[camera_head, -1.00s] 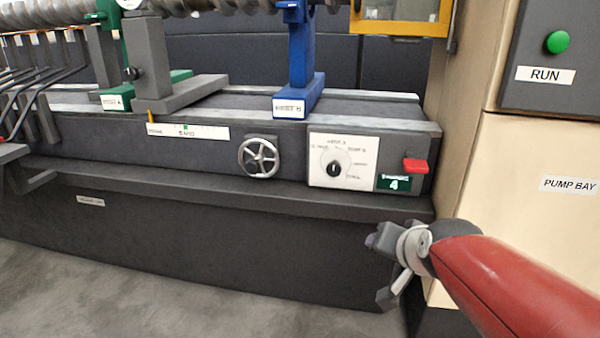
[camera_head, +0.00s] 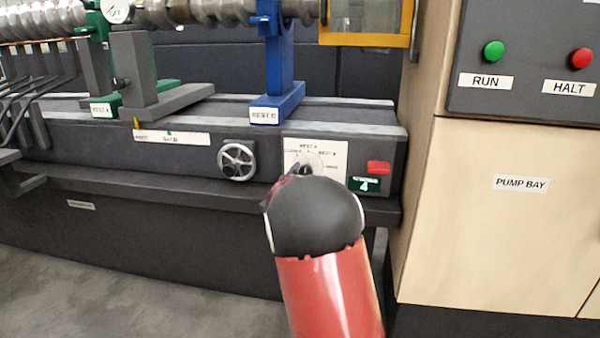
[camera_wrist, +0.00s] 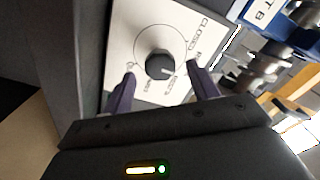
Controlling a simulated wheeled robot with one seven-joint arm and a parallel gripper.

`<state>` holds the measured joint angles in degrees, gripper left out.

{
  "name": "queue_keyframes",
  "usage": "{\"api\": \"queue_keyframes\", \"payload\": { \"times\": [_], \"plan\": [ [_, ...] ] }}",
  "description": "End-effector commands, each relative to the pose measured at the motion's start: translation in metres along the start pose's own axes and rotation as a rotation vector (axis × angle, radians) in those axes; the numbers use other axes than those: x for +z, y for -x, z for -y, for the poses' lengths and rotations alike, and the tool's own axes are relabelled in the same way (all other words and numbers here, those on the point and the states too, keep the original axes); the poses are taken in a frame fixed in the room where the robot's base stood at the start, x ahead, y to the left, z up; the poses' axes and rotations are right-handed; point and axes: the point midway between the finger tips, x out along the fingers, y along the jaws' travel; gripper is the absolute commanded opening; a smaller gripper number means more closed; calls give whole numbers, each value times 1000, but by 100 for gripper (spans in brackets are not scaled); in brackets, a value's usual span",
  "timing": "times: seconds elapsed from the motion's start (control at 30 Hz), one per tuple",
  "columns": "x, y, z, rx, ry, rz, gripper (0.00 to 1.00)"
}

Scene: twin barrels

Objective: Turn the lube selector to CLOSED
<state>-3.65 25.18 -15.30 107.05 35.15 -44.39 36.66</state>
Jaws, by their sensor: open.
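The lube selector is a round dark knob (camera_wrist: 159,65) on a white labelled plate (camera_wrist: 150,22). In the wrist view the word CLOSED (camera_wrist: 198,30) is printed at the plate's upper right. A light mark on the knob points right in the wrist view, not at CLOSED. My gripper (camera_wrist: 161,72) is open, with one purple-grey finger on each side of the knob; I cannot tell if they touch it. In the head view my forearm hides most of my gripper and the lower part of the selector plate (camera_head: 330,148).
A handwheel (camera_head: 237,160) is left of the selector. A red block (camera_head: 378,168) and a green label (camera_head: 365,184) marked 4 are to its right. A blue rest (camera_head: 280,80) stands above. The cream PUMP BAY cabinet (camera_head: 500,240) borders the right side.

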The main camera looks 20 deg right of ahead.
Motion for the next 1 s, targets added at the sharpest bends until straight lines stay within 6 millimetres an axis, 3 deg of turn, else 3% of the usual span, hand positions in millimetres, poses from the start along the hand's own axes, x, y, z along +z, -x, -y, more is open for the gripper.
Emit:
{"api": "queue_keyframes", "payload": {
  "times": [0.1, 0.3, 0.63, 0.9, 1.0],
  "plan": [
    [-1, -20, 0, 1, 4, 0, 59],
    [0, -40, 0, 1, 2, 1, 59],
    [0, -43, 0, 0, 2, 3, 58],
    [0, -43, 0, 0, 2, 3, 23],
    [0, -43, 0, 0, 2, 3, 15]
  ]
}}
